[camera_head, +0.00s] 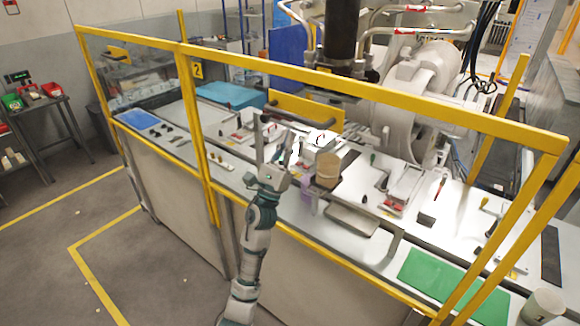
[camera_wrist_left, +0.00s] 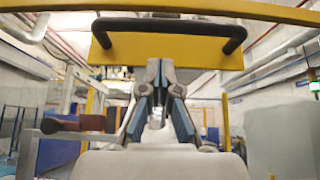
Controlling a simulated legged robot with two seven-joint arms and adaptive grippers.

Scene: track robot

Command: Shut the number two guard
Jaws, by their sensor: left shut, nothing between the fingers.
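The number two guard has a yellow frame (camera_head: 370,95) with a "2" label (camera_head: 197,71) at its upper left corner. A yellow plate (camera_head: 305,109) shows behind the top bar in the head view. The left wrist view shows a yellow plate (camera_wrist_left: 170,50) with a black handle (camera_wrist_left: 170,24) across its top. My left gripper (camera_head: 284,150) is in front of the bench, below the plate. Its fingers (camera_wrist_left: 159,72) are shut and empty, with their tips just under the plate's lower middle. I cannot tell whether they touch it. My right gripper is out of view.
Another yellow-framed guard (camera_head: 128,42) stands to the left. A large white machine arm (camera_head: 420,95) stands behind.

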